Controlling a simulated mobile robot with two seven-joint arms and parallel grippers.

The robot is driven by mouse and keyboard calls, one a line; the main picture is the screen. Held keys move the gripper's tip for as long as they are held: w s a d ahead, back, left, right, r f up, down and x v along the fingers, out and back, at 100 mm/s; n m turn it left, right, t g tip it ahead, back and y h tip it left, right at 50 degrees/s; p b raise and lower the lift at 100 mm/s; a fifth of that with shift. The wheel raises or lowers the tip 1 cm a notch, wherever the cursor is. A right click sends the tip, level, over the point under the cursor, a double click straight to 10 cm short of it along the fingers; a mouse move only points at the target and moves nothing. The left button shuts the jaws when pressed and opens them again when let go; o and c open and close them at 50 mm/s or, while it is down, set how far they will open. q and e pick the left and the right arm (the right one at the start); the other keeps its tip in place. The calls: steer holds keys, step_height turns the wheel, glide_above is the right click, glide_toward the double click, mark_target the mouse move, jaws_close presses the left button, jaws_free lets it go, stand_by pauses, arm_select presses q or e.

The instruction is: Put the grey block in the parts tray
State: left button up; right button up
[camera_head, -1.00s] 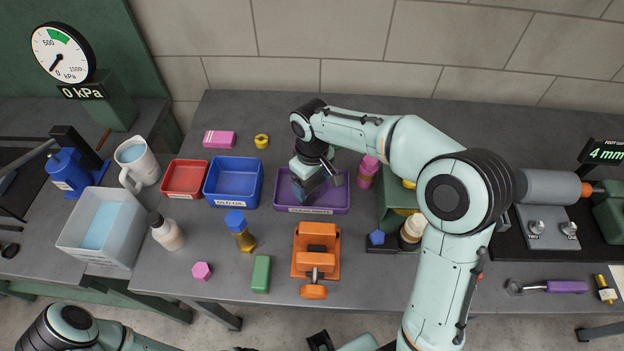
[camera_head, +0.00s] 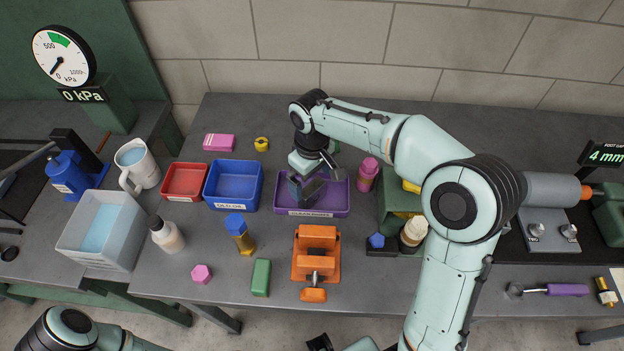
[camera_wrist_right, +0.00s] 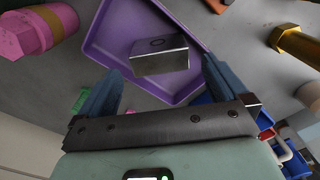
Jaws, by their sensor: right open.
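The grey block (camera_wrist_right: 159,55) shows in the right wrist view as a metallic box with a dark oval mark on top. It is within the outline of the purple tray (camera_wrist_right: 100,42) and lies between my right fingers' lines, apart from both. In the head view the gripper largely hides the block. My left gripper cannot be made out.
A blue bin (camera_head: 234,182) and a red bin (camera_head: 184,180) stand left of the purple tray. A green block (camera_head: 261,278) lies near the front edge.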

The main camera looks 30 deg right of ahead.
steer(key=shift+r, duration=2.3)
steer(key=shift+f, duration=0.1)
